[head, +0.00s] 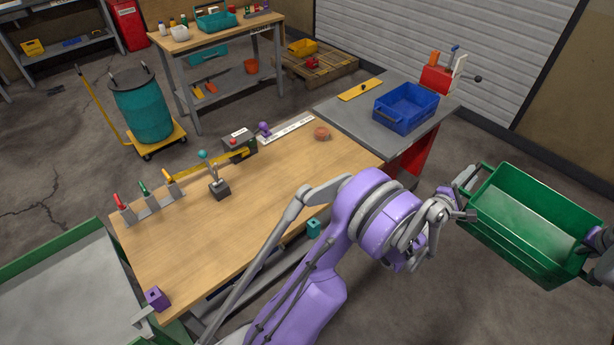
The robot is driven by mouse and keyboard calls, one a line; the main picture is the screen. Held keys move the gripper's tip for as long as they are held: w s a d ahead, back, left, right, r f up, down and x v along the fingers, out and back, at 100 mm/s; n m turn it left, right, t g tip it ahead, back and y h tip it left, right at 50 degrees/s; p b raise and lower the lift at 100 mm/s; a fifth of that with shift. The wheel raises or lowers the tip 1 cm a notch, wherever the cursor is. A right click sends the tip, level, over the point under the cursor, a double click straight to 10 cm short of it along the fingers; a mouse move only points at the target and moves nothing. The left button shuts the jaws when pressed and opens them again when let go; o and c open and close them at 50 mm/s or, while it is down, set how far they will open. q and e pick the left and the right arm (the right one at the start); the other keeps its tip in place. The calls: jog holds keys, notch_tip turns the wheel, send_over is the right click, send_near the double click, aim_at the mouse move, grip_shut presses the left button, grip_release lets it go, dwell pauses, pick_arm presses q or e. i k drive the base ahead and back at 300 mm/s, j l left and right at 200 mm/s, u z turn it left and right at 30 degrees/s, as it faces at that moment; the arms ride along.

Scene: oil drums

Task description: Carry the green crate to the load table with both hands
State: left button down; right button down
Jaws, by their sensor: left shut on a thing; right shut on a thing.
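The green crate (525,255) is at the right of the head view, held up over the floor. Its inside looks empty. My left gripper (468,190) is shut on the crate's left end. My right gripper (596,240) is shut on the crate's right end, partly cut off by the picture's edge. Which table is the load table I cannot tell for sure; a wooden-topped table (250,20) at the back has a small sign on its front edge, too small to read.
A wooden workbench (290,175) with levers and a control box stands left of the crate. A grey cabinet top (350,110) beyond it holds a blue bin (405,112). A teal drum (142,105) on a yellow trolley and a pallet (318,65) stand farther back.

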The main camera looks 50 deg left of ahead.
aim_at(285, 194)
jog(key=i+l+u, duration=0.15)
jog(key=i, duration=0.7)
jog(key=i+u, duration=0.15)
jog(key=u, duration=0.25)
jog(key=i+u, duration=0.15)
jog(key=u, duration=0.75)
jog(key=i+l+u, duration=0.1)
jog(key=u, duration=0.3)
jog(key=l+u, duration=0.15)
jog(key=u, duration=0.3)
jog(key=l+u, duration=0.1)
jog(key=u, duration=0.35)
jog(key=l+u, duration=0.1)
jog(key=u, duration=0.35)
jog(key=i, duration=0.05)
